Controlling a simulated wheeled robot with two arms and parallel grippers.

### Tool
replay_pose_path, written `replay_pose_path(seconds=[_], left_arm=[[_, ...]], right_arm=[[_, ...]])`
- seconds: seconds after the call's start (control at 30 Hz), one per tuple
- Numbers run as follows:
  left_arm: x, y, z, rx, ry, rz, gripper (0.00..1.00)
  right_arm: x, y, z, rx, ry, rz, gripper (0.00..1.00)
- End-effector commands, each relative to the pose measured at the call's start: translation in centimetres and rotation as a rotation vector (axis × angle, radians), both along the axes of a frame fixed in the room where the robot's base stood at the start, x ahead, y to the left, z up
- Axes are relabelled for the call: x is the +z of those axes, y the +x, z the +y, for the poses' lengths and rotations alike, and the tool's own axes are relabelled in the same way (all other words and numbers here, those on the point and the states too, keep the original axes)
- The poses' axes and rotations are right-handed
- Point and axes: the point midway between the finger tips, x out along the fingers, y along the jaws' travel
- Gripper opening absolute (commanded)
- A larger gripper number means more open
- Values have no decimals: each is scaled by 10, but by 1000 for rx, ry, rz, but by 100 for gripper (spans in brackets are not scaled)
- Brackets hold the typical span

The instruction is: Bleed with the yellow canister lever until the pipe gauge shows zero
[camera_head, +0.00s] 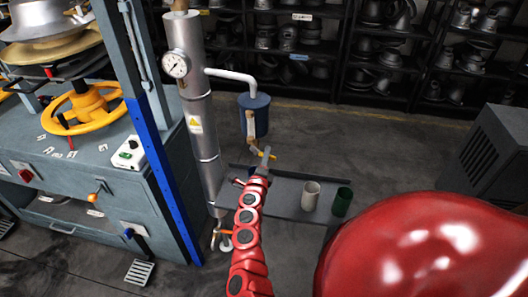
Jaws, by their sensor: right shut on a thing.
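The pipe gauge (176,64) is a white round dial on the upper part of the tall silver pipe (197,110). Its dark needle shows, but the reading is too small to tell. A blue canister (259,118) hangs right of the pipe, below a white elbow pipe (232,74). The yellow lever (272,156) sticks out beneath the canister's outlet. My right gripper (265,156) reaches up from below and is shut on the yellow lever; its fingers partly hide it. My left gripper is out of view.
The press (85,150) with a yellow wheel (84,108) stands left, behind a blue post (168,190). Shelves stand at the back; a dark grey cabinet (490,150) is right.

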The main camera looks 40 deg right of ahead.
Motion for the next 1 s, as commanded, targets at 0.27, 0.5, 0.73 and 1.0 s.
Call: replay_pose_path(seconds=[0.27, 0.5, 0.73, 1.0], left_arm=[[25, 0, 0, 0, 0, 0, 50], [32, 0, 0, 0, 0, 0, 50], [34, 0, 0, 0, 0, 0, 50], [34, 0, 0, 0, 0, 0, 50]], right_arm=[[10, -1, 0, 1, -115, 140, 0], [13, -1, -1, 1, -170, 201, 0], [13, -1, -1, 1, -184, 217, 0], [13, -1, -1, 1, -186, 217, 0]])
